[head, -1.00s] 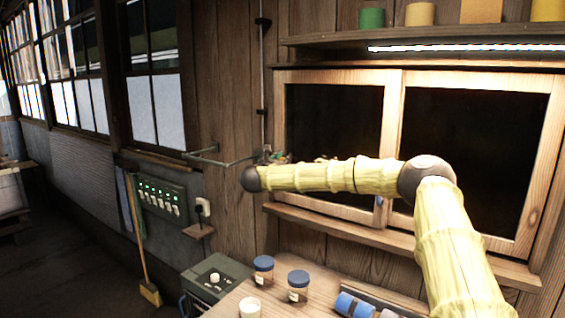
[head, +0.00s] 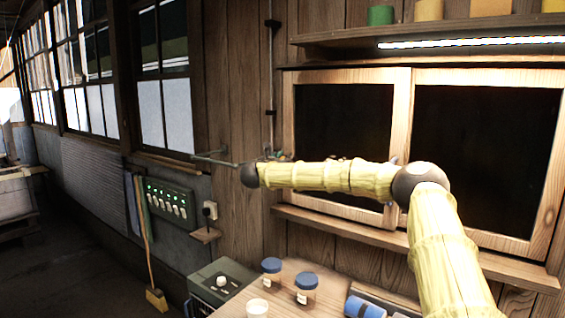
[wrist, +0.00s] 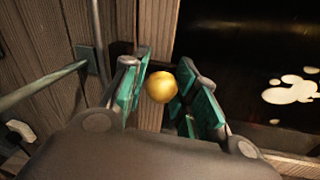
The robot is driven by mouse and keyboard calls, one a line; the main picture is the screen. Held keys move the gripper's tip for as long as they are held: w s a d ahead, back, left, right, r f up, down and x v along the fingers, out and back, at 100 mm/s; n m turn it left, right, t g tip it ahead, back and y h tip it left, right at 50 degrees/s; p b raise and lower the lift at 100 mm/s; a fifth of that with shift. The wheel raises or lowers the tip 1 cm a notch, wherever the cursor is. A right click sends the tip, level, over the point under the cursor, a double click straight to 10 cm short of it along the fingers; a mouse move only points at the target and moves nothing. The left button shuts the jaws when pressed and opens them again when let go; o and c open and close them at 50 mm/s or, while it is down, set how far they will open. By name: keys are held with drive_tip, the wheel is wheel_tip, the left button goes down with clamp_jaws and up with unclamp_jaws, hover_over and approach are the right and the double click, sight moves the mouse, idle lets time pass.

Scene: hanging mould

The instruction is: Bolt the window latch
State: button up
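A round golden knob (wrist: 161,87) shows in the wrist view, in front of a pale wooden window frame. My gripper (wrist: 167,80) has its two green-padded fingers on either side of the knob. The fingers look open, with the knob close to both pads; I cannot tell if either touches. The two-pane wooden sliding window (head: 402,120) is in the head view, and its dark glass (wrist: 245,50) shows at right in the wrist view. In the head view my arm crosses in front of the window, and the latch and fingertips are mostly hidden.
A green bar (head: 215,160) sticks out from the wall left of my gripper; it also shows in the wrist view (wrist: 45,85). Below are a bench (head: 285,295) with blue-lidded jars (head: 307,288) and a switch panel (head: 168,200). A shelf (head: 400,38) is above.

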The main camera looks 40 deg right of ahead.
drive_tip(key=o, duration=0.3)
drive_tip(key=shift+w+a+f, duration=0.1)
drive_tip(key=shift+w, duration=0.15)
drive_tip(key=shift+s, duration=0.2)
drive_tip(key=v, duration=1.1)
drive_tip(key=shift+a, duration=0.4)
drive_tip(key=shift+s, duration=0.1)
